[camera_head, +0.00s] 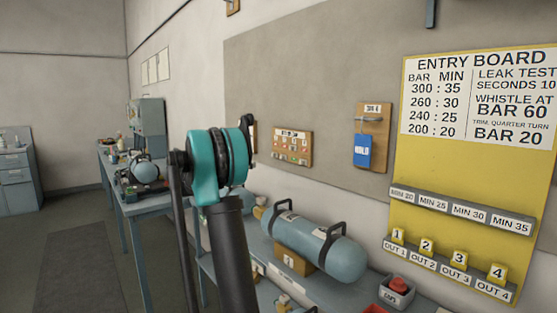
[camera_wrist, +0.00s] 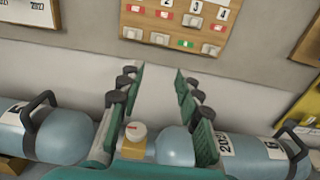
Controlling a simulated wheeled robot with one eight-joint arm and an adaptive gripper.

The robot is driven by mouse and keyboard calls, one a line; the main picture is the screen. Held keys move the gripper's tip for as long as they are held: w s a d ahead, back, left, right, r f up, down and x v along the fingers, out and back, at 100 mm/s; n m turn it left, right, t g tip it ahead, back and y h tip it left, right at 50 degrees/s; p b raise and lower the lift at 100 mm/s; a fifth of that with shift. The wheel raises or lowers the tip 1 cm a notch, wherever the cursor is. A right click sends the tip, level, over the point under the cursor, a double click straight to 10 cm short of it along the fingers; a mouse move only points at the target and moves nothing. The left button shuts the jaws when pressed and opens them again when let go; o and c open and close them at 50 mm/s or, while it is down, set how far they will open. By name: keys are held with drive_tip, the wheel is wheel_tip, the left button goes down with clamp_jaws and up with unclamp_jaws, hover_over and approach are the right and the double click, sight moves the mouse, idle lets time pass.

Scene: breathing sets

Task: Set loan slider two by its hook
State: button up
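A wooden slider board (camera_head: 292,147) hangs on the wall, and its lower part shows at the top of the wrist view (camera_wrist: 225,45). It has numbered columns. The pale slider two (camera_wrist: 160,39) sits low under a red patch (camera_wrist: 163,14); its hook is too small to make out. The pale slider three (camera_wrist: 191,20) sits high, above a green patch (camera_wrist: 186,44). The sliders in the outer columns sit low under red patches. My gripper (camera_wrist: 158,73) is open and empty, its fingers below the board and apart from it.
Pale-blue cylinders with black handles (camera_head: 318,247) lie on the bench below the board. Right of the board are a blue HOLD tag (camera_head: 362,151) and the yellow entry board (camera_head: 440,226).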

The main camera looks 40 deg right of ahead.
sight(282, 158)
drive_tip(key=w+d, duration=0.1)
drive_tip(key=d, duration=1.6)
drive_tip(key=shift+w+d+r, duration=0.2)
drive_tip(key=shift+w+d, duration=0.1)
drive_tip(key=shift+w, duration=0.05)
clamp_jaws()
